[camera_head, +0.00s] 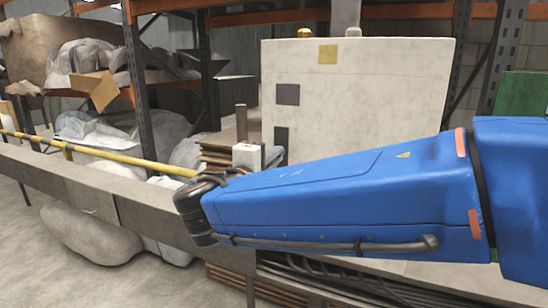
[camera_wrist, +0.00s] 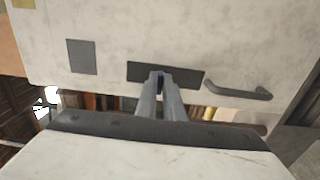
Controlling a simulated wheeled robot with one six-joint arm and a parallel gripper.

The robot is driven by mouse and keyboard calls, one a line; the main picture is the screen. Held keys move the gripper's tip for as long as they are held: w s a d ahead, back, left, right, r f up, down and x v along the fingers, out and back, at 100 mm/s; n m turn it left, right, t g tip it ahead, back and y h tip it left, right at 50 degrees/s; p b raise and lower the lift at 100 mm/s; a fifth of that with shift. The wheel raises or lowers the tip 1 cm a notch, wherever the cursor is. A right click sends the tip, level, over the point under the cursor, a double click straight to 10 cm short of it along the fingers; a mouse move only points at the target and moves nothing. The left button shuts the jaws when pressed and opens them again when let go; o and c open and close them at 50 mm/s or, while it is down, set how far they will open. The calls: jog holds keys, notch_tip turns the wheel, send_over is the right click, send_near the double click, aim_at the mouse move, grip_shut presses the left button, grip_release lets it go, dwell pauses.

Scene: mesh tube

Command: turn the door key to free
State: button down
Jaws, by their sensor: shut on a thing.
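A pale cream door panel (camera_head: 365,95) stands behind my blue arm. In the wrist view the same panel (camera_wrist: 200,35) fills the upper part, with a dark plate (camera_wrist: 190,75) near its edge. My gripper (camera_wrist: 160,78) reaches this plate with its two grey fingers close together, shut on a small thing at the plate. Only a small dark blue bit shows between the fingertips, likely the door key (camera_wrist: 161,75); its shape and turn angle cannot be made out. The dark plate also shows in the head view (camera_head: 281,137), just above and left of my arm.
A dark bar handle (camera_wrist: 238,91) sits right of the plate in the wrist view. The panel also bears a grey square (camera_head: 288,95) and a yellow square (camera_head: 328,54). A grey beam (camera_head: 90,190) and a yellow rail (camera_head: 120,157) run along the left. Shelving with wrapped goods stands behind.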

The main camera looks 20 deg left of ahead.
dwell(0.4)
jog(key=c, duration=1.9)
grip_release()
jog(key=shift+o, duration=0.2)
jog(key=s+a, duration=0.1)
jog(key=s, duration=1.6)
jog(key=shift+s+a, duration=0.15)
